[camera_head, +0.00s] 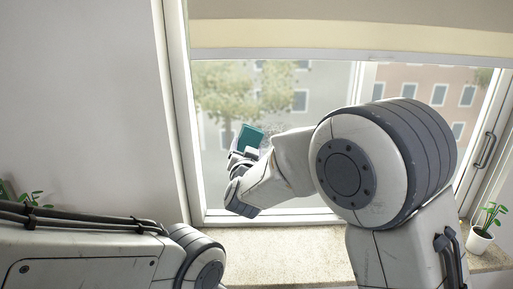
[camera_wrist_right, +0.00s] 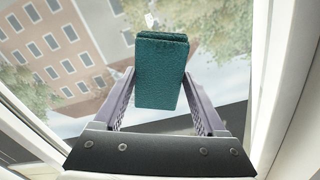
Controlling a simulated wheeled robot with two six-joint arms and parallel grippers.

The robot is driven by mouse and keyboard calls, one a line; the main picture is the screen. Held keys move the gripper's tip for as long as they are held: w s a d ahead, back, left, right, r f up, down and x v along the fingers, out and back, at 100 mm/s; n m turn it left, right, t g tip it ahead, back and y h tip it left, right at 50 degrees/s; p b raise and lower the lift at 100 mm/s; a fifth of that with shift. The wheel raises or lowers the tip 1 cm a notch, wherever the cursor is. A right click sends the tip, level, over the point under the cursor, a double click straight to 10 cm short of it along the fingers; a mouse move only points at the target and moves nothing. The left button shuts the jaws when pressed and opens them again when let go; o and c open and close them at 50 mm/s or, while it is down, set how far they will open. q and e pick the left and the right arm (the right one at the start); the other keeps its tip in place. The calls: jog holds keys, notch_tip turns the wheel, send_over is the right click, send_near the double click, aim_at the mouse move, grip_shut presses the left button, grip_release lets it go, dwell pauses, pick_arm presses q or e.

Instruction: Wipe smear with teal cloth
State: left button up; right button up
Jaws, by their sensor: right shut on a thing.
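The teal cloth (camera_head: 250,137) is a folded block in front of the window's left pane in the head view. My right gripper (camera_head: 240,155) is shut on it. In the right wrist view the cloth (camera_wrist_right: 161,72) sits between the two fingers of my right gripper (camera_wrist_right: 161,100), with the window behind it. I cannot tell whether the cloth touches the glass. A faint greyish patch (camera_head: 268,128) shows on the glass just right of the cloth; I cannot tell for certain that it is the smear. My left arm comes in at lower left, but its gripper is not in view.
The window frame (camera_head: 182,120) runs up the left side, close to my right gripper. A blind (camera_head: 350,35) covers the top. A stone sill (camera_head: 285,246) lies below. A potted plant (camera_head: 482,235) stands on the right, with another plant (camera_head: 30,197) at left.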

aim_at(260, 139)
notch_tip(260, 139, up, 2)
jog(key=shift+a+r+p, duration=0.1)
jog(key=shift+a+p, duration=0.05)
jog(key=shift+p, duration=0.35)
jog(key=shift+d+f+b, duration=0.25)
jog(key=shift+d+b, duration=0.45)
jog(key=shift+d, duration=0.3)
jog(key=shift+d+b, duration=0.45)
jog(key=shift+d, duration=0.45)
jog(key=shift+d+b, duration=1.1)
jog(key=shift+d, duration=0.6)
jog(key=d+b, duration=0.5)
jog(key=d, duration=0.2)
jog(key=shift+s+a, duration=0.1)
